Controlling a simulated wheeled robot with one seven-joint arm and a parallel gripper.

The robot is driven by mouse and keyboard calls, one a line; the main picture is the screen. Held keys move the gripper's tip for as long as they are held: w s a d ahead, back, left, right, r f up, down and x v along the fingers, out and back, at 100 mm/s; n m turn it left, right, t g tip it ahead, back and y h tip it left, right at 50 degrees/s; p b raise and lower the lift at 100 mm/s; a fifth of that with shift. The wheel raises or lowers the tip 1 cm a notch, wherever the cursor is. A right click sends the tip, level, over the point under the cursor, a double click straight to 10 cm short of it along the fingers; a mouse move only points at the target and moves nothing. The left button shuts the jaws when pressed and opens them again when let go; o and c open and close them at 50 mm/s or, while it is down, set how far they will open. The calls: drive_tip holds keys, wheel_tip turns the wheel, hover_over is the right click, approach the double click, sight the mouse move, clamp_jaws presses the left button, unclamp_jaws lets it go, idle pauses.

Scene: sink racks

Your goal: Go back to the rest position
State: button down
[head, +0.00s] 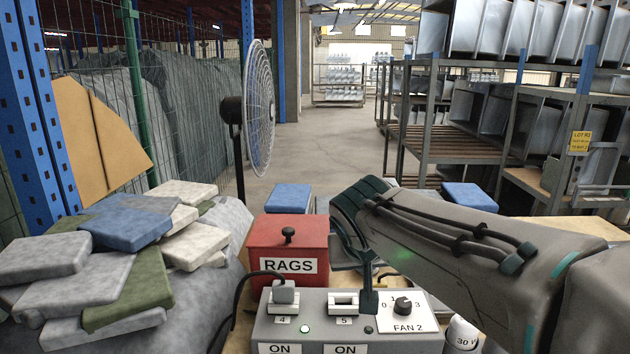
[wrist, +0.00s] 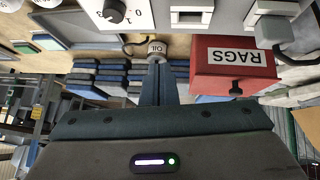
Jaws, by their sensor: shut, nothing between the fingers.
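My arm reaches in from the right in the head view. I cannot tell whether the tips touch the box. In the wrist view, which is upside down, my gripper (wrist: 157,66) shows as one closed dark wedge. The control box (wrist: 200,12) and its knob (wrist: 115,11) lie at the top of that view.
A red RAGS box (head: 288,245) stands behind the control box, left of my gripper. Folded cloths (head: 125,233) are piled at the left, near a standing fan (head: 258,110). A white-labelled bottle (head: 463,333) stands at the right.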

drive_tip(key=s+d+r+g+y+p, duration=0.1)
drive_tip(key=s+d+r+g+p, duration=0.1)
drive_tip(key=s+p, duration=0.6)
drive_tip(key=s+d+r+g+p, duration=0.1)
drive_tip(key=s+d+p, duration=0.3)
drive_tip(key=s+p, duration=0.4)
drive_tip(key=shift+s+r+g+y, duration=0.3)
drive_tip(key=shift+r+g+y, duration=0.1)
drive_tip(key=shift+g, duration=0.4)
drive_tip(key=shift+d, duration=0.1)
